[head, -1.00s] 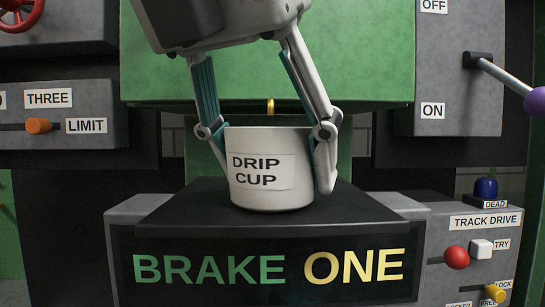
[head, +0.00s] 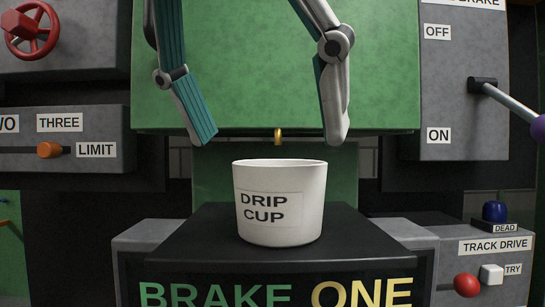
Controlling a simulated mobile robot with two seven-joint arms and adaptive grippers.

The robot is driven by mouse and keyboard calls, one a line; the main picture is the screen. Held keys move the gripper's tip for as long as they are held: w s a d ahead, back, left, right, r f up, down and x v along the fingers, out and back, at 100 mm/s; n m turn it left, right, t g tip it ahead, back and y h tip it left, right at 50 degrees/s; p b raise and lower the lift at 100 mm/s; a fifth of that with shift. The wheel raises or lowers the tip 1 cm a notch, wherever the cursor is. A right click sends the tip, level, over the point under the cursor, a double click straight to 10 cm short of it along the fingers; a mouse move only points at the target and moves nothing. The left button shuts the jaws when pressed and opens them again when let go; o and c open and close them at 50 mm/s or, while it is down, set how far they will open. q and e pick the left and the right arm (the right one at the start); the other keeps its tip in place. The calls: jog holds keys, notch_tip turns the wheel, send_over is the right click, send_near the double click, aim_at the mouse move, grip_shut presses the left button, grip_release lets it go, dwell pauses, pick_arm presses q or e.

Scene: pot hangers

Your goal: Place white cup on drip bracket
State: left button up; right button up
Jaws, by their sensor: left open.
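The white cup (head: 279,202), labelled "DRIP CUP", stands upright on the black top (head: 365,238) of the box marked "BRAKE ONE". A small brass fitting (head: 278,135) shows behind and above the cup's rim, at the lower edge of the green panel. I cannot tell whether it or the black top is the drip bracket. My left gripper (head: 268,142) is open and empty. Its fingers are spread wide above and to either side of the cup, apart from it. My right gripper is not in view.
A green panel (head: 230,70) stands behind the gripper. At right are an ON/OFF lever (head: 510,103), a blue button (head: 495,211), a red knob (head: 467,285) and a white button (head: 491,274). At left are a red handwheel (head: 30,33) and an orange slider knob (head: 49,150).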

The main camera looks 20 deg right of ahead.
pick_arm(q)
jog(key=shift+p+v, duration=0.3)
jog(key=shift+v, duration=1.9)
